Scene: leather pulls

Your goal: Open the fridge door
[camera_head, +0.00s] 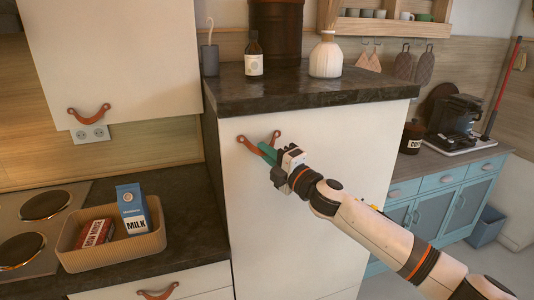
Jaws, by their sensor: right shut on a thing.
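The fridge is the tall white cabinet, and its white door (300,245) stands under a dark stone top and looks closed. A reddish-brown leather pull (249,145) is fixed near the door's upper left. My right gripper (268,152) is at this pull and shut on it, with green fingers covering the pull's middle. The pull's two ends show on either side of the fingers. My right arm comes in from the lower right across the door. My left gripper is not in view.
A dark bottle (254,57), a white vase (326,56) and a dark container (275,30) stand on the fridge top. A basket (112,259) with a milk carton (133,209) sits on the left counter beside the hob. Blue cabinets (440,212) stand at right.

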